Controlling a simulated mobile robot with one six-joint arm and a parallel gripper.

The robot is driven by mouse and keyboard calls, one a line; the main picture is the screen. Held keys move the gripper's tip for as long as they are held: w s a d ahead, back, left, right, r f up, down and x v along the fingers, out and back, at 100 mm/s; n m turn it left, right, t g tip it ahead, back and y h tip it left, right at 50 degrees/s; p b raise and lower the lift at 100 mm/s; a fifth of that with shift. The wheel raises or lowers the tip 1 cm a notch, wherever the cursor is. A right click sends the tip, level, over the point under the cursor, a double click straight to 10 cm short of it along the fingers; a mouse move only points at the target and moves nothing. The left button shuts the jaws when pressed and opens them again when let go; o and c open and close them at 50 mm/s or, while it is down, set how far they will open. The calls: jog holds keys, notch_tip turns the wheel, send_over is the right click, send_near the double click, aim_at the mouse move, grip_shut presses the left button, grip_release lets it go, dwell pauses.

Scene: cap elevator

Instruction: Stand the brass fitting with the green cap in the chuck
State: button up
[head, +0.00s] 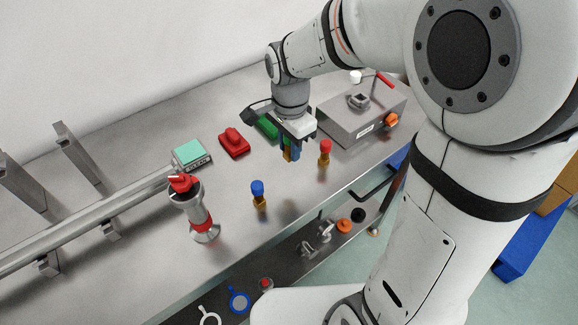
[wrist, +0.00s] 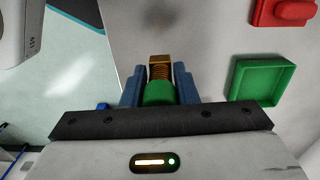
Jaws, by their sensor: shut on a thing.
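My gripper (head: 290,152) is shut on the brass fitting (wrist: 160,68) by its green cap (wrist: 160,93), between the two blue fingers. The cap is toward the palm and the threaded brass end points away from it, downward. In the head view the fitting is mostly hidden by the fingers, and it hangs above the bench. What looks like the chuck (head: 358,100) is a small square metal holder on top of a grey box (head: 345,123), to the right of my gripper. It appears empty. It does not show in the wrist view.
A red-capped fitting (head: 325,147) stands close right of my gripper, and a blue-capped one (head: 259,194) nearer the front. The grey box carries a red lever (head: 384,80) and an orange knob (head: 391,119).

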notch_tip(320, 180, down, 10)
jog(key=shift+r+p, duration=0.25)
jog(key=shift+p, duration=0.15)
dwell(0.3)
jog(key=shift+f, duration=0.1)
jog(key=shift+f, duration=0.15)
jog(key=o, duration=1)
